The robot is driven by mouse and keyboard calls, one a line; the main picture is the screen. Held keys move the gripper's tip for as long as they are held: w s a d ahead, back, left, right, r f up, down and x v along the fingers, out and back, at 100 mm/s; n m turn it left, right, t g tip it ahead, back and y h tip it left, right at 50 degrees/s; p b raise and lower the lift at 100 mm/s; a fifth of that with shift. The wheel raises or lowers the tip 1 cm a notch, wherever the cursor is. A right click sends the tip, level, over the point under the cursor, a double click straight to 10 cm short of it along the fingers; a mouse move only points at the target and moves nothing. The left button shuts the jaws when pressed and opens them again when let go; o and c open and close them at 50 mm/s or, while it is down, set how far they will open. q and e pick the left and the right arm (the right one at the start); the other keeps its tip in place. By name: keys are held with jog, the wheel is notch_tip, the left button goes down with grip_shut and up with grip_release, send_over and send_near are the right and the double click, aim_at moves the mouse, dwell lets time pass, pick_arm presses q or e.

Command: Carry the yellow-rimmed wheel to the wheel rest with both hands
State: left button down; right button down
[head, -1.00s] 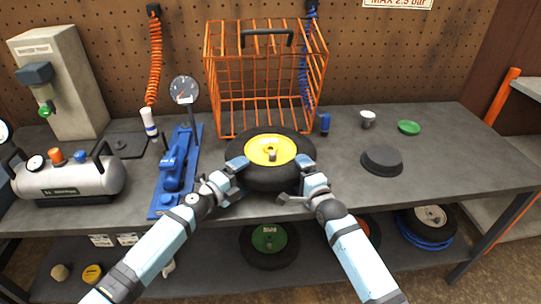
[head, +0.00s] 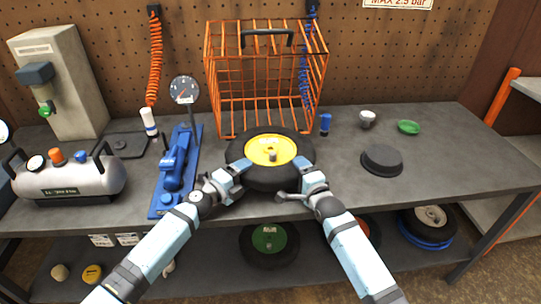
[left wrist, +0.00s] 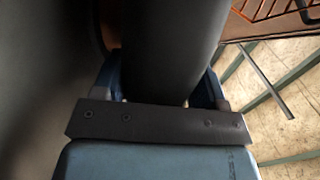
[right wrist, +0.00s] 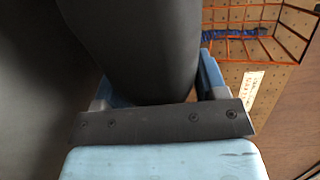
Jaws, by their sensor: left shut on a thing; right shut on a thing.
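The yellow-rimmed wheel (head: 258,147) lies flat, rim up, in front of the orange cage near the middle of the bench. Its black tyre is at the bench's front part; I cannot tell whether it touches the top. My left gripper (head: 238,166) is shut on the tyre's left front side, and my right gripper (head: 310,180) on its right front side. The dark tyre fills the space between the fingers in the left wrist view (left wrist: 165,50) and the right wrist view (right wrist: 140,45). A dark round block (head: 382,160), apparently the wheel rest, stands to the right, empty.
The orange wire cage (head: 266,75) stands behind the wheel. A blue tool with a gauge (head: 174,170) and a grey tank (head: 70,178) are at left. Bench between wheel and block is clear.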

pick_arm(q)
jog(key=shift+r, duration=0.2)
pick_arm(e)
jog(key=shift+r, duration=0.25)
